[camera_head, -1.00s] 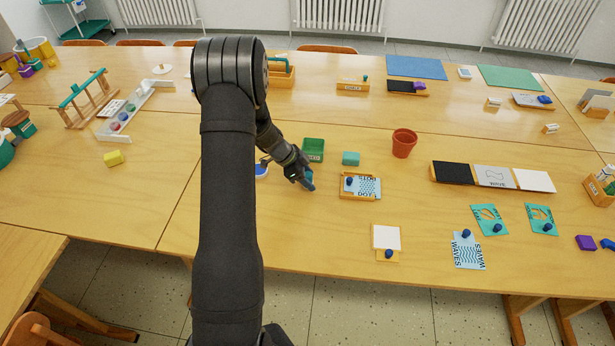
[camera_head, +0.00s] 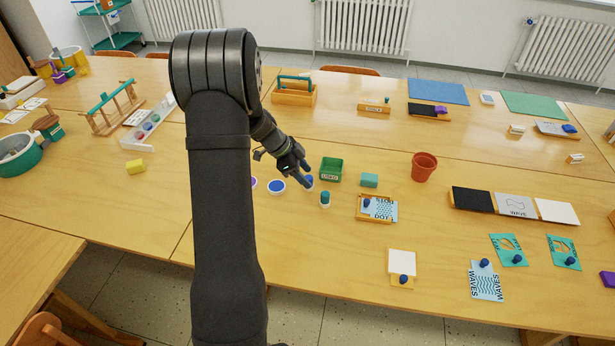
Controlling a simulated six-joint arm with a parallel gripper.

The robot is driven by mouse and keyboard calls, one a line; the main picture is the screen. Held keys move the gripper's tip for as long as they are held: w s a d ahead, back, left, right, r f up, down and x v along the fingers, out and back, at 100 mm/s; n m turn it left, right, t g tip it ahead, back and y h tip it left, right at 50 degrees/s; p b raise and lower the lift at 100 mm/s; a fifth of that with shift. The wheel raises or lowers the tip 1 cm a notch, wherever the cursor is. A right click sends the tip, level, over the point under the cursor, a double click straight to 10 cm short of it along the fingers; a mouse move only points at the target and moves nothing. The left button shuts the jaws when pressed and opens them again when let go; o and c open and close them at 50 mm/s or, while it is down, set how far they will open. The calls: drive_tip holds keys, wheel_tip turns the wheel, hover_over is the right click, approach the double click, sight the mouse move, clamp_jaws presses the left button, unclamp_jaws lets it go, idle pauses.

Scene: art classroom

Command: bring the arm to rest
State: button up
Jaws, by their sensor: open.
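My gripper (camera_head: 304,174) is above the middle table, at the left of the green box (camera_head: 331,170). Its jaws are open, and I see nothing held between them. A small round pot or stamp with a teal top (camera_head: 325,199) stands on the table just below and right of the fingertips, apart from them. A blue round pad (camera_head: 277,186) lies left of the fingers. Another blue-topped piece (camera_head: 309,186) shows right by the fingertips; the fingers partly hide it. My arm hides the table at the left of the gripper.
The table's front is largely clear below the gripper.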

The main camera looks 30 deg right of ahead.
sight(325, 193)
drive_tip(key=x, duration=1.2)
drive_tip(key=shift+r, duration=1.9)
drive_tip(key=shift+f, duration=0.1)
